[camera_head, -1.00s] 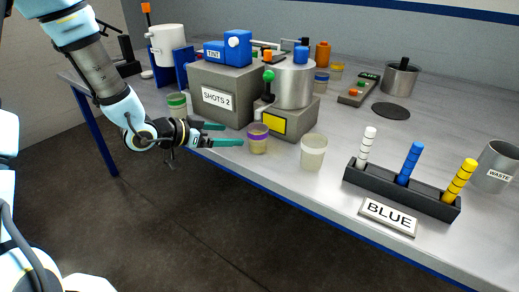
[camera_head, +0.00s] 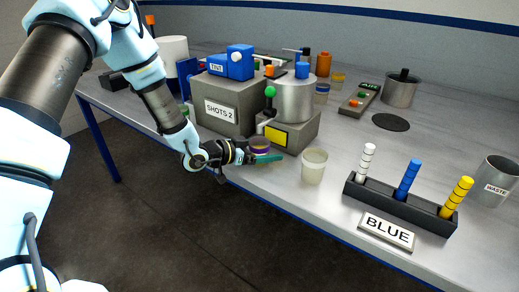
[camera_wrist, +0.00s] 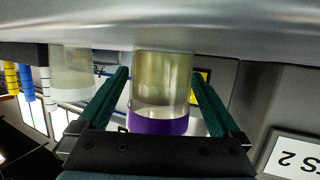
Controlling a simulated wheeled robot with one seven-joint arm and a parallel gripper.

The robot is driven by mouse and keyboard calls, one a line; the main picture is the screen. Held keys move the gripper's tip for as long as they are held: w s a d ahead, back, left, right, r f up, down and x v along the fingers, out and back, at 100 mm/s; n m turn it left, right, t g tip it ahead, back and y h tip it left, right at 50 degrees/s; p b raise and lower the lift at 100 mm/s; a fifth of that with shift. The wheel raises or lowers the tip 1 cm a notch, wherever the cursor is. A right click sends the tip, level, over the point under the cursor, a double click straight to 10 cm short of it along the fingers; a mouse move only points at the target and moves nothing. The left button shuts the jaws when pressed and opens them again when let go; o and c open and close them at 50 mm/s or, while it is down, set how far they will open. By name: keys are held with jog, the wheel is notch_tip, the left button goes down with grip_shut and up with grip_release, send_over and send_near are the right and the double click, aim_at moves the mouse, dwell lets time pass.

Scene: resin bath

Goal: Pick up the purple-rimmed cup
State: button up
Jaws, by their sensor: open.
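The purple-rimmed cup (camera_head: 259,142) stands upright near the front edge of the table, before the yellow-fronted block. My gripper (camera_head: 268,157) is open at the cup, and a green finger crosses in front of its lower part. In the wrist view, which is upside down, the cup (camera_wrist: 163,85) stands between the two open fingers of my gripper (camera_wrist: 160,80). Its purple rim is toward the gripper's base. A narrow gap shows on each side of the cup, so the fingers look apart from it.
A pale translucent cup (camera_head: 313,167) stands close to the right of the fingers. The SHOTS 2 box (camera_head: 226,101) and the yellow-fronted block (camera_head: 287,134) stand behind. A black rack (camera_head: 399,204) with coloured sticks and a BLUE sign (camera_head: 387,231) are farther right.

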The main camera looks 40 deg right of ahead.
jog(key=shift+s+d+f, duration=0.1)
jog(key=shift+d+f, duration=0.05)
jog(key=shift+d, duration=0.3)
jog(key=c, duration=1.3)
